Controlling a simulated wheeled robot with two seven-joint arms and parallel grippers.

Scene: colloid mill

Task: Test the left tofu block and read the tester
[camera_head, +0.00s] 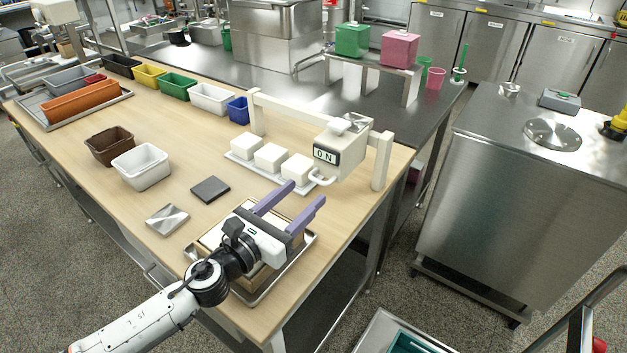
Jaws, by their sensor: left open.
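Three white tofu blocks stand in a row on a light tray (233,157) on the wooden table: the left tofu block (247,145), the middle block (271,157) and the right block (298,168). The tester (342,143) hangs on a cream gantry (384,160) to the right of the row, its display reading "ON" and a loop handle below it. My left gripper (292,202) has two purple fingers, apart and empty, in front of the right block and below the tester. My right gripper is out of view.
A framed tray (310,240) lies under my left gripper. A dark square (210,189) and a metal plate (167,219) lie to its left. Brown (110,146) and white (141,166) bins stand farther left. Several coloured bins line the back edge. The table's right edge is close by.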

